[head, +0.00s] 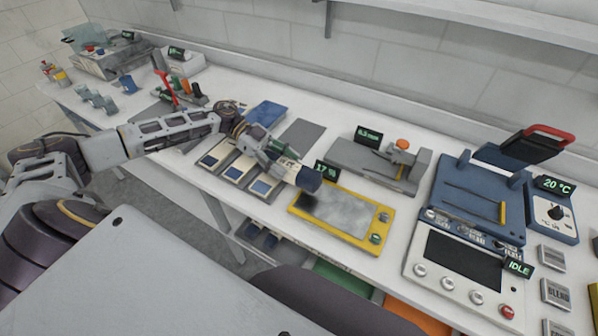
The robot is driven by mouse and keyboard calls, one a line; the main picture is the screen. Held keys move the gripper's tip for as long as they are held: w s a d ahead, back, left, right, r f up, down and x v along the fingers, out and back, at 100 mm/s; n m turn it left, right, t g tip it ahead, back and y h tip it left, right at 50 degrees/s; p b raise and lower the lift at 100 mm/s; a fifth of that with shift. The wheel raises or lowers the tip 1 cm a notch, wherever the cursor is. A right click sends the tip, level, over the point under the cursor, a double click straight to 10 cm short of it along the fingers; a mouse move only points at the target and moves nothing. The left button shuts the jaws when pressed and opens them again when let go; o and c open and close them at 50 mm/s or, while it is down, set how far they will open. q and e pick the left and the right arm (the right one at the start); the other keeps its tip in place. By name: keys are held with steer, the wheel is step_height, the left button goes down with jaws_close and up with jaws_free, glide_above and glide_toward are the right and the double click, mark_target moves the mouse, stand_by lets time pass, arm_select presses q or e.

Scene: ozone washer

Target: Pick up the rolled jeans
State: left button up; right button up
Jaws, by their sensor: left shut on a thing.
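My left gripper (285,160) reaches in from the left over the bench and is shut on the rolled jeans (309,180). Only the dark blue end of the roll shows clearly beyond the fingers; the rest is hidden by the gripper. The roll is above the upper left part of a yellow-framed tray (335,237) with a grey surface; I cannot tell whether it touches it. My right gripper is not in view.
A display reading 17 % (325,171) stands behind the tray. Several framed blue swatches (235,173) lie to its left. A grey clamp device (380,164) stands behind, and a blue press (478,200) and control panel (463,258) stand to the right.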

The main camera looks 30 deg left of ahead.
arm_select(q)
steer(key=shift+a, duration=1.25)
